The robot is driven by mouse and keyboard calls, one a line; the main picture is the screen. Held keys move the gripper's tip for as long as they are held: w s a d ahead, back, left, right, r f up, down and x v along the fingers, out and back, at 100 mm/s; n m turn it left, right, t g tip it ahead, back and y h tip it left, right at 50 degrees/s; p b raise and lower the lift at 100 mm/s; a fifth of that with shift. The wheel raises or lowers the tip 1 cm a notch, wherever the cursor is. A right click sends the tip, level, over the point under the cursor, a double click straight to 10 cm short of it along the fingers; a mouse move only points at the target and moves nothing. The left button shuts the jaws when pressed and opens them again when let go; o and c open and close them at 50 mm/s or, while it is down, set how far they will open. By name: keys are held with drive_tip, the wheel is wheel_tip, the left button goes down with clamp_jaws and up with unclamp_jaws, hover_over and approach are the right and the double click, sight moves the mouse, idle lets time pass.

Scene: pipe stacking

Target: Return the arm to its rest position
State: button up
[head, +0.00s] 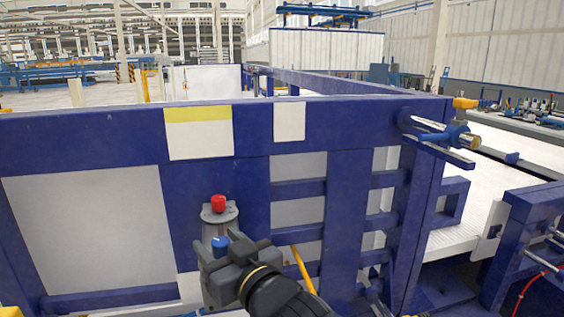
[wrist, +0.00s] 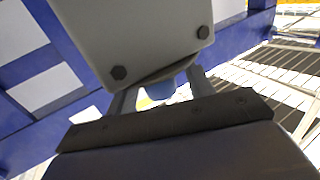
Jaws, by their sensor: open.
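My gripper (head: 231,248) is in the lower middle of the head view, in front of the blue frame (head: 348,225). Its dark jaws are apart. Close beyond it is a grey fixture with a red cap (head: 218,203) on top and a blue knob (head: 220,242) lower down. A grey bolted block (wrist: 135,40) fills the upper middle there. Whether the fingers touch the blue part I cannot tell.
The blue frame, with white panels and a yellow-and-white label (head: 199,132), spans the view close ahead. A blue clamp with a metal pin (head: 466,141) juts out at its upper right corner. More blue framework (head: 525,235) stands at the right edge. A yellow strip (head: 303,268) is right of my gripper.

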idle(0.4)
drive_tip(key=p+v, duration=0.5)
drive_tip(key=v, duration=0.6)
drive_tip(key=b+x, duration=0.5)
drive_tip(key=x, duration=0.6)
drive_tip(key=shift+w+a+f, duration=0.1)
drive_tip(key=shift+w+a, duration=0.05)
drive_tip(key=shift+w, duration=0.05)
drive_tip(key=shift+s+r+p, duration=0.15)
drive_tip(key=shift+r+p, duration=0.2)
drive_tip(key=shift+p, duration=0.65)
drive_tip(key=shift+n+g+y+p, duration=0.4)
drive_tip(key=shift+p, duration=0.5)
drive_tip(key=n+g+y+p, duration=0.1)
drive_tip(key=p, duration=0.2)
